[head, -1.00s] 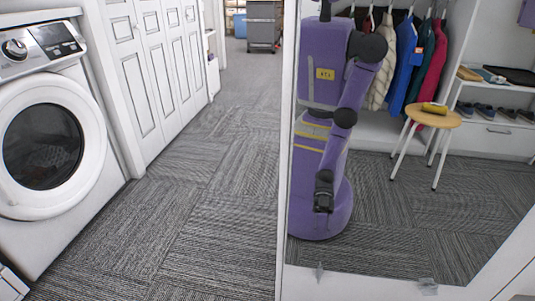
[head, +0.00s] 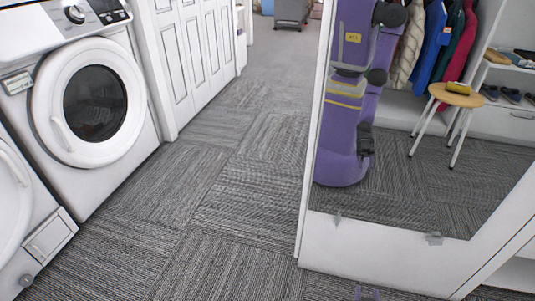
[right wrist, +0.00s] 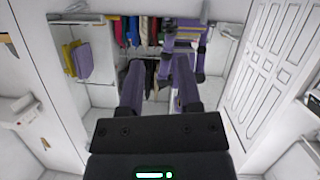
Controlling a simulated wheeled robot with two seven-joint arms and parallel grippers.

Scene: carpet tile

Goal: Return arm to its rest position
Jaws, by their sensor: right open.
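My left gripper is not directly in view. A mirror (head: 420,190) on the right of the head view reflects my purple body and a folded arm. Much of that reflected arm overlaps the body, so its gripper is hard to make out.
White front-loading machines (head: 95,105) stand on the left, near white folding doors (head: 190,40). Grey carpet (head: 225,200) between them and the mirror is clear. The mirror reflects hanging clothes and a wooden stool (head: 457,95). The right wrist view shows a wardrobe (right wrist: 140,30) and a white door (right wrist: 275,60).

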